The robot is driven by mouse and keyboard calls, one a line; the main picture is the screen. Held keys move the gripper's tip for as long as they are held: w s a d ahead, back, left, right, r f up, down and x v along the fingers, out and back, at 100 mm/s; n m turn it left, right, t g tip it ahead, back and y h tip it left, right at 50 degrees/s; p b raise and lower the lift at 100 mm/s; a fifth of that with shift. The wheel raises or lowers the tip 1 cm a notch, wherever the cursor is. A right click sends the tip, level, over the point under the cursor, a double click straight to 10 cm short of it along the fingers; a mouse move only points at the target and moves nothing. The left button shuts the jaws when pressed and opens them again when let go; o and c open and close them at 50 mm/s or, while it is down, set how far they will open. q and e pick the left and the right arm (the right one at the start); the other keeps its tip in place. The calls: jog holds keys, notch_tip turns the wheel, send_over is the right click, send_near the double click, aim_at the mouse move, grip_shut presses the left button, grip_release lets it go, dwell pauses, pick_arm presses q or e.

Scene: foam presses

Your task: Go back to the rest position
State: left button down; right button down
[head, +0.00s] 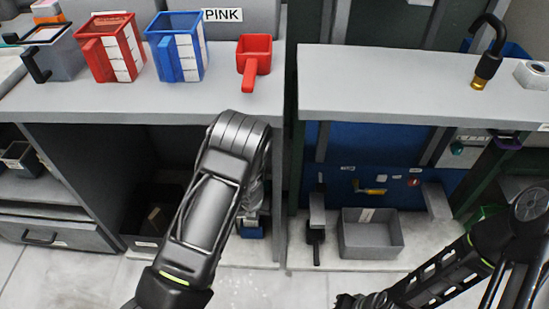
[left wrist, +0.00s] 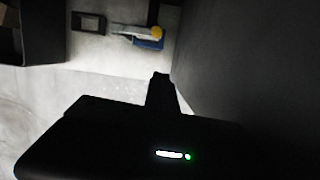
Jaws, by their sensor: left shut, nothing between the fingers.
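My left arm (head: 205,210) rises from the bottom of the head view and bends over at the front of the left bench, hiding most of its gripper. In the left wrist view my left gripper (left wrist: 160,85) shows as a dark, narrow shape with its fingers together and nothing between them. It is beside a dark panel, above a pale surface. My right arm (head: 440,275) comes in from the right, low in front of the right bench. Its end is at the bottom edge of the head view, and its fingers cannot be made out.
The left bench (head: 160,100) carries a grey container (head: 58,58), a red one (head: 110,48), a blue one (head: 178,47) and a small red scoop (head: 254,58). The right bench (head: 400,90) holds a black hook (head: 487,55). A grey bin (head: 370,240) stands on the shelf below.

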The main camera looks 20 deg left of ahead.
pick_arm(q)
jog(key=s+d+f+m+g, duration=0.1)
jog(key=s+d+f+m, duration=0.1)
jog(key=s+m, duration=0.65)
jog(key=s+d+f+m+g, duration=0.1)
jog(key=s+f+m+g, duration=0.1)
jog(key=s+m, duration=0.7)
jog(key=s+d+r+m+h, duration=0.45)
jog(key=s+d+m, duration=0.65)
jog(key=m, duration=0.6)
jog(key=w+d+r+m+t+p, duration=0.1)
jog(key=w+d+r+m, duration=0.1)
jog(key=w+d+r, duration=0.2)
notch_tip(320, 180, up, 18)
jog(key=p, duration=1.8)
jog(key=shift+s+a, duration=0.2)
jog(key=shift+a, duration=0.15)
jog(key=shift+f, duration=0.1)
